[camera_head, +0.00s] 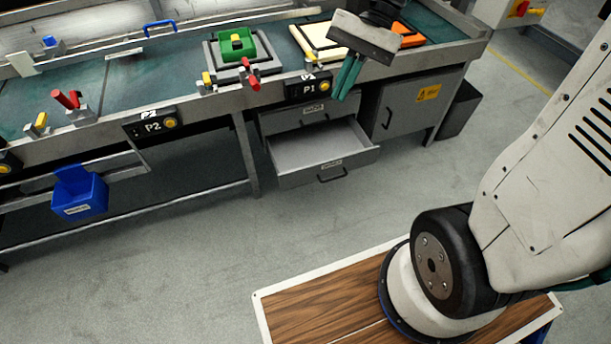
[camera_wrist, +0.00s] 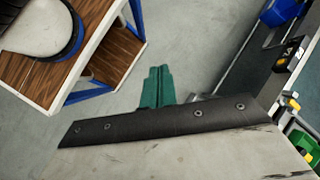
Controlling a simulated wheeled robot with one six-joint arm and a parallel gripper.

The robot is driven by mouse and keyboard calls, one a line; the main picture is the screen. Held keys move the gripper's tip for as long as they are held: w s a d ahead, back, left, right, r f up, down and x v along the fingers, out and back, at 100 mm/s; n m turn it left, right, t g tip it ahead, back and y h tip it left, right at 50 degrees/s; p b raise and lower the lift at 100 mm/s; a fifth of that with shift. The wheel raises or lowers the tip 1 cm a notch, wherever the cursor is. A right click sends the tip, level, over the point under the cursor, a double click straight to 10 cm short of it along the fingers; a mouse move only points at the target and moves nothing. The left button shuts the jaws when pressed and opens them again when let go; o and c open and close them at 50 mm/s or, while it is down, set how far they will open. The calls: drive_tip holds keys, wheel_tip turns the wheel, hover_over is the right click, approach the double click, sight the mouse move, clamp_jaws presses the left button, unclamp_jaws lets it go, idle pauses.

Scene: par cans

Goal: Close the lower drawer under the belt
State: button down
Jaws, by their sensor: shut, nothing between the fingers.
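The lower drawer (camera_head: 300,177) is grey and stands pulled well out under the belt in the head view. Its inside looks empty, and a dark handle (camera_head: 332,174) and a label are on its front. The upper drawer (camera_head: 296,118) above it looks shut. My gripper (camera_head: 342,92) has teal fingers pointing down at the belt's front edge, above and to the right of the open drawer in the picture. The fingers are together with nothing between them; they also show in the wrist view (camera_wrist: 158,86). The wrist view does not clearly show the drawer.
The belt (camera_head: 120,85) carries a green block (camera_head: 237,45) on a grey fixture and red and yellow levers. A grey cabinet (camera_head: 405,105) adjoins the drawers at right. A blue bin (camera_head: 80,192) hangs at left. The floor (camera_head: 210,240) before the drawer is clear.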

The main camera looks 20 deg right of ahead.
drive_tip(key=w+d+f+m+t+y, duration=0.2)
drive_tip(key=w+f+m+y, duration=0.3)
drive_tip(key=w+f+m, duration=0.65)
drive_tip(key=w+d+f+m+t+y, duration=0.25)
drive_tip(key=w+f+m+y, duration=0.45)
drive_tip(key=f, duration=0.8)
drive_tip(key=d+f+m+t+h, duration=0.1)
drive_tip(key=d+f+m+t, duration=0.15)
drive_tip(key=f+m, duration=0.45)
drive_tip(key=d+f+m+t+h, duration=0.15)
drive_tip(key=f+t, duration=0.25)
drive_tip(key=f, duration=0.6)
drive_tip(key=m+t+h, duration=0.3)
drive_tip(key=m+t, duration=0.2)
drive_tip(key=m, duration=0.5)
approach(297, 171)
drive_tip(key=shift+y, duration=0.25)
drive_tip(key=x, duration=0.5)
drive_tip(key=shift+s+a+f, duration=0.15)
drive_tip(key=shift+s+a, duration=0.05)
drive_tip(key=shift+s, duration=0.05)
drive_tip(key=shift+w, duration=0.6)
